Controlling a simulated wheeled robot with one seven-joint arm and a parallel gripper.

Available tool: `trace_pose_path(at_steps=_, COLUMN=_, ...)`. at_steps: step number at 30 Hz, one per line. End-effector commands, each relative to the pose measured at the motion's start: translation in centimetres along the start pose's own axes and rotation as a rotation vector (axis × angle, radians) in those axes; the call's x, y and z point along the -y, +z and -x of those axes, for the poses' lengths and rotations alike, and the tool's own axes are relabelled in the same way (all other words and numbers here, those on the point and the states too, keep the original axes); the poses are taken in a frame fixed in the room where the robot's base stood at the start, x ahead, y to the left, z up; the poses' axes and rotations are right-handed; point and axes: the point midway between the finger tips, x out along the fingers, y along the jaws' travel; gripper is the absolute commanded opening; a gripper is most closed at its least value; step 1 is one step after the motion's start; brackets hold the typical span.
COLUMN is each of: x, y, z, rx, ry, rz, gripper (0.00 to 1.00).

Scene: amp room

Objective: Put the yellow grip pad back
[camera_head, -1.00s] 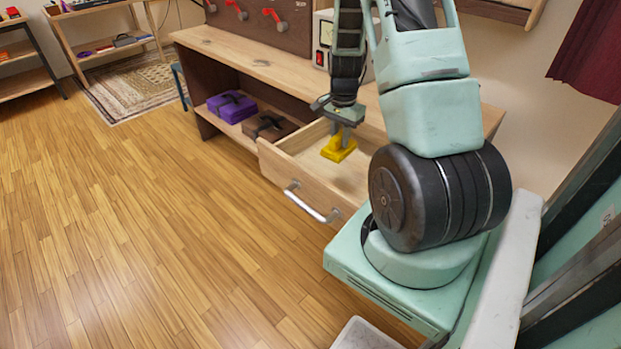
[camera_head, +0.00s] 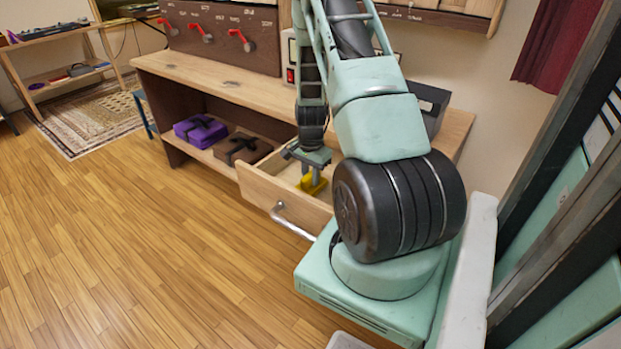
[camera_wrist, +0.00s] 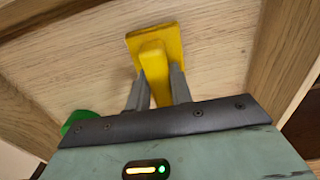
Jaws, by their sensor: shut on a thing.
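The yellow grip pad (camera_head: 313,184) is in the open wooden drawer (camera_head: 262,191), low near the drawer floor. My gripper (camera_head: 312,170) points down into the drawer from above and is shut on the pad. In the wrist view the yellow grip pad (camera_wrist: 154,42) shows a flat square plate and a raised handle. My gripper's fingers (camera_wrist: 157,90) stand on both sides of that handle. I cannot tell whether the plate touches the drawer floor.
A green thing (camera_wrist: 78,120) shows at the left in the wrist view. A purple bundle (camera_head: 200,129) and a brown bundle (camera_head: 242,147) lie on the bench's lower shelf. A black box (camera_head: 432,100) stands on the benchtop.

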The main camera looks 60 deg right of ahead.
Motion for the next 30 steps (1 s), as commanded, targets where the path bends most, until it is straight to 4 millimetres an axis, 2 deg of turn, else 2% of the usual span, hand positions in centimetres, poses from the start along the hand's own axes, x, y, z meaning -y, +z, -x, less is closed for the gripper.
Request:
trace_pose_path(at_steps=2, x=0.0, y=0.0, z=-0.8, rx=0.001, ry=0.000, rz=0.000, gripper=0.00)
trace_pose_path(at_steps=13, x=0.0, y=0.0, z=-1.2, rx=0.000, ry=-0.001, rz=0.000, gripper=0.00)
trace_pose_path(at_steps=14, x=0.0, y=0.0, z=-1.1, rx=-0.001, ry=-0.001, rz=0.000, gripper=0.30)
trace_pose_path(at_steps=15, x=0.0, y=0.0, z=-1.1, rx=-0.001, ry=-0.001, rz=0.000, gripper=0.41)
trace_pose_path(at_steps=16, x=0.0, y=0.0, z=-1.1, rx=-0.001, ry=-0.001, rz=0.000, gripper=0.43)
trace_pose_path(at_steps=25, x=0.0, y=0.0, z=-0.8, rx=-0.001, ry=-0.001, rz=0.000, gripper=0.43)
trace_pose_path(at_steps=30, x=0.1, y=-0.1, z=1.1, rx=-0.003, ry=-0.003, rz=0.001, gripper=0.43)
